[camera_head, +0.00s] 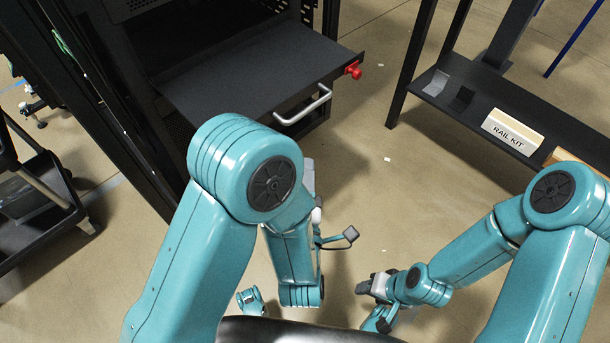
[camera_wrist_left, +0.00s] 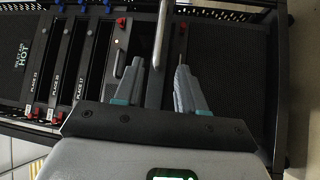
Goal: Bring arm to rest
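My left gripper (camera_head: 309,178) shows in the head view just below the pulled-out shelf, partly hidden behind my teal arm. In the left wrist view its two grey fingers (camera_wrist_left: 158,68) stand apart with nothing gripped. A metal bar handle (camera_wrist_left: 160,42) shows in line with the gap between them. In the head view the silver handle (camera_head: 306,107) on the shelf front is apart from the gripper. My right gripper (camera_head: 371,287) hangs low over the floor at the lower right, away from the furniture; its jaws are too small to tell.
A dark rack with a pulled-out black shelf (camera_head: 255,72) and red knob (camera_head: 353,70) stands ahead. A black bench (camera_head: 466,112) with a "RAIL KIT" box (camera_head: 513,131) is at right. A black cart (camera_head: 42,200) is at left. Floor between rack and bench is mostly clear.

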